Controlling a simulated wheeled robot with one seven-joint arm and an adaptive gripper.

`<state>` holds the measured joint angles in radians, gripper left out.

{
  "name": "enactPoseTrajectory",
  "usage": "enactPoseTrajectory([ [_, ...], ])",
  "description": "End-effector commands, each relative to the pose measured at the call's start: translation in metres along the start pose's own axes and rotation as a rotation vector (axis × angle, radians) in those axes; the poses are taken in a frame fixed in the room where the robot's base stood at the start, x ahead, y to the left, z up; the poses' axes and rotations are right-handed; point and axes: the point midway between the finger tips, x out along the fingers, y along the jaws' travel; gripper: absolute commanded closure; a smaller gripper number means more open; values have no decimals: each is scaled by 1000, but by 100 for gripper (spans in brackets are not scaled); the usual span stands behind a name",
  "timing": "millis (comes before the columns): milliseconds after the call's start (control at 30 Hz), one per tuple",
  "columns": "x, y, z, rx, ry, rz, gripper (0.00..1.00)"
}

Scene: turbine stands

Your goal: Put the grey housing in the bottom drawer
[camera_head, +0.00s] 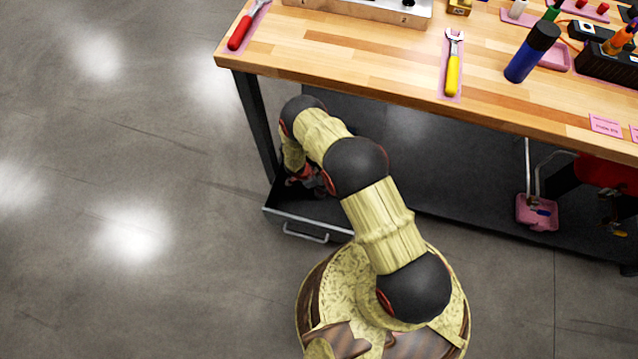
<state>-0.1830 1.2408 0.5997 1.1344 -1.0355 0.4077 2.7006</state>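An open drawer (276,217) with a dark interior and a silver bar handle juts out low under the left end of the workbench. My arm reaches down over it from the right. My gripper (308,180) is low at the drawer's back left part, mostly covered by my own arm links. Its fingers are too small and hidden to tell whether they are open or shut. I cannot make out the grey housing; anything in the gripper or inside the drawer there is hidden by my arm.
The wooden workbench top (380,65) overhangs the drawer. On it lie a red-handled tool (240,30), a yellow-handled wrench (453,70) and a blue bottle (530,55). A dark leg (255,120) stands left of my arm. The floor at left is clear.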

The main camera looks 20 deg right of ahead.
Motion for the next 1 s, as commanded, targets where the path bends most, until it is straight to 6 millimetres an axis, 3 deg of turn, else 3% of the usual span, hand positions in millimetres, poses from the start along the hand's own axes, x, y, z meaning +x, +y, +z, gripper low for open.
enactPoseTrajectory([
  [967, 12, 0, 4, 1, 0, 0, 100],
  [1000, 12, 0, 4, 1, 0, 0, 58],
])
